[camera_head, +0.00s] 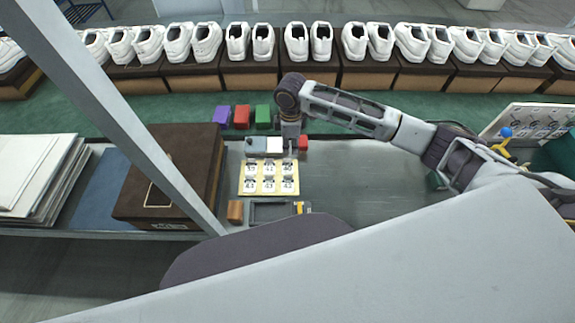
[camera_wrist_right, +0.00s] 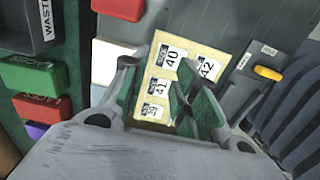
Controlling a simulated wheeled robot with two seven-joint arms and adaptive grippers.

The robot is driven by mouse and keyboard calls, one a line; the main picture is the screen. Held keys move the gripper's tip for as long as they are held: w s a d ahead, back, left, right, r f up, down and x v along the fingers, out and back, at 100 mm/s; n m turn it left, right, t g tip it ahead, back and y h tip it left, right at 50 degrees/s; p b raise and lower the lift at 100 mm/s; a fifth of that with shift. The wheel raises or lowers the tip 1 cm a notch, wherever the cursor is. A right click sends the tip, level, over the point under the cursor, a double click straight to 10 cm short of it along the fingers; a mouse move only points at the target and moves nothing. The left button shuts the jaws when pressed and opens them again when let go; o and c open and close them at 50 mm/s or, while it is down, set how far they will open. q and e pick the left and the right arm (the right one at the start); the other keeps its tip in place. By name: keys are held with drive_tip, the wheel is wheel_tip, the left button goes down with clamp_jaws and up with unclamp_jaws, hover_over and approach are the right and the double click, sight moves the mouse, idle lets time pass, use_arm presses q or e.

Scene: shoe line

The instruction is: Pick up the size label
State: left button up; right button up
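The size labels (camera_head: 268,178) lie in rows on a yellow backing sheet on the grey bench in the head view. In the right wrist view, white labels marked 40 (camera_wrist_right: 171,61), 42 (camera_wrist_right: 207,68), 41 (camera_wrist_right: 160,92) and 39 (camera_wrist_right: 152,112) show on the sheet. My right gripper (camera_head: 290,150) points down at the sheet's far edge. In the right wrist view its fingers (camera_wrist_right: 156,80) are apart, with labels visible between them and nothing held. The right finger hides part of the sheet. I cannot tell how high the tips are. My left gripper is not in view.
Red (camera_head: 242,116), purple and green blocks stand behind the sheet. A brown box (camera_head: 175,175) stands left of it. A dark tray (camera_head: 272,211) and an orange-brown block (camera_head: 235,211) are in front. White shoes on boxes line the back. The bench to the right is clear.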

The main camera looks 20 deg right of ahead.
sight(290, 162)
drive_tip(key=shift+f, duration=1.4)
drive_tip(key=shift+w+f, duration=0.15)
drive_tip(key=shift+f, duration=2.4)
drive_tip(key=shift+d, duration=0.1)
clamp_jaws()
